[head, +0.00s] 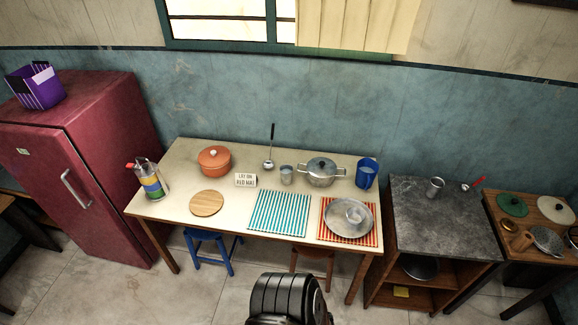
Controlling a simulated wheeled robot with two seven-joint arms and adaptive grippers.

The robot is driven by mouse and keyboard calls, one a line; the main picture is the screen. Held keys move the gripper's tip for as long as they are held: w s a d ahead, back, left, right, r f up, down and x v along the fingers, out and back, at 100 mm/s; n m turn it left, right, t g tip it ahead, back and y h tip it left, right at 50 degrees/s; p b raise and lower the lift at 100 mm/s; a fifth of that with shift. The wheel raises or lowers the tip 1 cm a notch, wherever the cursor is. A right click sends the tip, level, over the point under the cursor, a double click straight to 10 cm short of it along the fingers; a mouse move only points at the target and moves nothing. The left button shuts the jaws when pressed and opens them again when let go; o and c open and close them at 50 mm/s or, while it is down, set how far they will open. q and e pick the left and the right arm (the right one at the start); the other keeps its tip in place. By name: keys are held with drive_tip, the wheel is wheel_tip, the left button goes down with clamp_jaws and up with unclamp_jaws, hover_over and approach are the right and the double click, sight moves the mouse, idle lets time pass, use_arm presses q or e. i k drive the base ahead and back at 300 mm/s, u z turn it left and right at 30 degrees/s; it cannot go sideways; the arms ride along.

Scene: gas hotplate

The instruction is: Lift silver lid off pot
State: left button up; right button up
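The silver pot (320,179) stands at the back right of the cream table, with a handle on each side. Its silver lid (321,166) sits on top of it and has a dark knob. Neither of my grippers shows in the head view. A black ribbed part of my own body is at the bottom middle, well away from the pot.
A metal cup (287,175) stands just left of the pot and a blue jug (367,173) just right. A ladle (270,150), an orange pot (214,160), a round wooden board (207,203) and a teal striped mat (279,213) are farther left. The table front between board and mats is clear.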

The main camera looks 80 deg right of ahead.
sight(320, 167)
drive_tip(key=i, duration=0.6)
drive_tip(key=z, duration=2.55)
